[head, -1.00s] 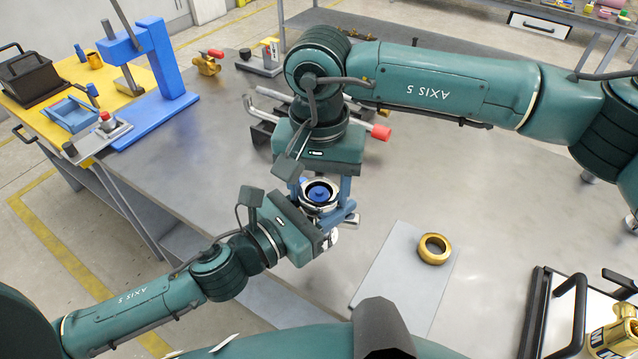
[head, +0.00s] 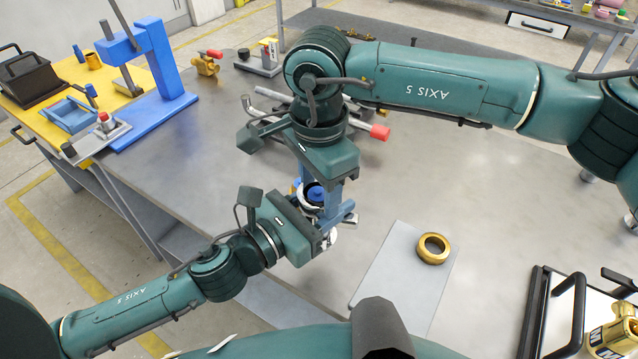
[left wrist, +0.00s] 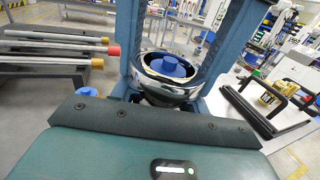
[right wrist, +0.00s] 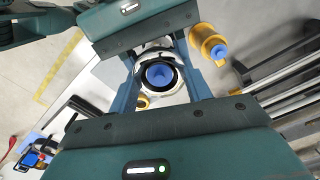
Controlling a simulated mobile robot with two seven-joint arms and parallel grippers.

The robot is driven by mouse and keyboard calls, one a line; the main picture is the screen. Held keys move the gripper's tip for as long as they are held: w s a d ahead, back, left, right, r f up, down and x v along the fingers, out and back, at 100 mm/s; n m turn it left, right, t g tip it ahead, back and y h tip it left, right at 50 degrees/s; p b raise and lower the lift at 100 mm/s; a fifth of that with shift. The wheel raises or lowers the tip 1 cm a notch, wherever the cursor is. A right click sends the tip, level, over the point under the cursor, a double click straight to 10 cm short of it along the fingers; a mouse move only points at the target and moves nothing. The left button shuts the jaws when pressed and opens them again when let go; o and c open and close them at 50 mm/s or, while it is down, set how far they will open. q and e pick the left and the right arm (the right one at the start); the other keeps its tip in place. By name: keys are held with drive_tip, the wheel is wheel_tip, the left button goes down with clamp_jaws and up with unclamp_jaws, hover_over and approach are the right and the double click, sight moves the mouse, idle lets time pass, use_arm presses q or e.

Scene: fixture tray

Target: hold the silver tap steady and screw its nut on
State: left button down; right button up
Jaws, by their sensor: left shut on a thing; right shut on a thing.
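The silver tap (head: 331,237) shows in the head view at the middle of the bench, mostly hidden by my grippers. My left gripper (head: 322,228) comes in from the lower left and is shut on the tap. My right gripper (head: 314,196) reaches down from above, shut on the silver nut, a shiny ring around a blue core. The nut shows in the right wrist view (right wrist: 141,76) between the two fingers, and in the left wrist view (left wrist: 172,94). The nut's seating on the tap's thread is hidden.
A brass ring (head: 433,249) lies on a grey mat (head: 390,285) to the right. Bars with a red end (head: 380,132) lie behind my right gripper. A blue press (head: 160,70) stands at the back left.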

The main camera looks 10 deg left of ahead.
drive_tip(key=shift+s+a+r, duration=0.1)
drive_tip(key=shift+s+a, duration=0.15)
drive_tip(key=shift+a, duration=0.05)
idle(0.5)
drive_tip(key=o, duration=1.1)
drive_tip(key=shift+w+d, duration=0.15)
drive_tip(key=shift+r, duration=2.2)
drive_tip(key=shift+c, duration=0.6)
